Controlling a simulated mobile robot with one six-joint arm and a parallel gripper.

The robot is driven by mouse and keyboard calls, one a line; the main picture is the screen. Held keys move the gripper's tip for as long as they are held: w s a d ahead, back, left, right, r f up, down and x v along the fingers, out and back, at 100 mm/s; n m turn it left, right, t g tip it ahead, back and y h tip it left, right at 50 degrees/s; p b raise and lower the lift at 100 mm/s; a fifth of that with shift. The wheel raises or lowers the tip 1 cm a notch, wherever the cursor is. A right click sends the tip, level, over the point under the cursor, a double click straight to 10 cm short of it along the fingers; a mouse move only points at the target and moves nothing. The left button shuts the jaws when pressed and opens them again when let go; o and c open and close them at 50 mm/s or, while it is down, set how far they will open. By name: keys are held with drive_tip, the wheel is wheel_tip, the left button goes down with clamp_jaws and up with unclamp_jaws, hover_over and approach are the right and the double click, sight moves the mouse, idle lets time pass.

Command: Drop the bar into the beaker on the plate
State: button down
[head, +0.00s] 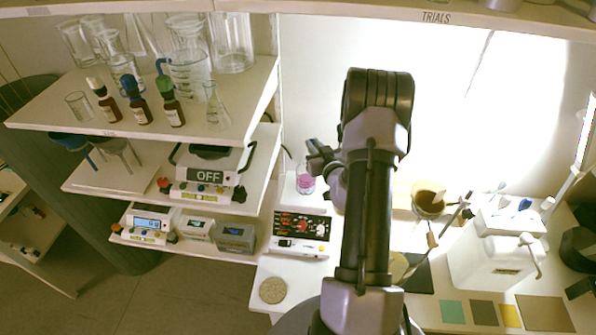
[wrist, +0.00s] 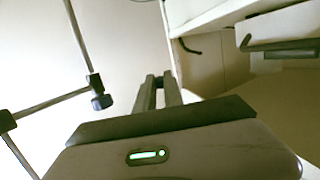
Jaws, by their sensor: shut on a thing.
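My gripper (head: 315,154) is raised in the middle of the head view, its fingers pointing left. In the wrist view its two fingers (wrist: 158,82) are close together, shut on the bar. The bar is too small or hidden to make out between them. A small clear beaker with pink liquid (head: 305,183) stands upright just below and left of the gripper in the head view. The plate, a white stirrer unit with a black and red face (head: 300,226), is in front of the beaker. I cannot tell exactly how the beaker rests on it.
Shelves on the left hold glassware, small dropper bottles (head: 137,104), a device reading OFF (head: 207,172) and scales (head: 149,222). An upper shelf edge (head: 436,18) crosses the top. A stand with a brown-filled vessel (head: 429,198) and a white box unit (head: 492,262) are at right.

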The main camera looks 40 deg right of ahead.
drive_tip(key=f+b, duration=0.3)
drive_tip(key=b, duration=0.1)
drive_tip(key=f+b, duration=0.2)
drive_tip(key=b, duration=0.1)
drive_tip(key=shift+s+a+f, duration=0.1)
drive_tip(key=shift+s+f, duration=0.15)
drive_tip(key=shift+f, duration=0.1)
drive_tip(key=c, duration=1.4)
unclamp_jaws()
drive_tip(key=shift+o, duration=0.2)
drive_tip(key=p+v, duration=0.2)
drive_tip(key=v, duration=1.5)
drive_tip(key=shift+s, duration=0.15)
drive_tip(key=shift+a, duration=0.15)
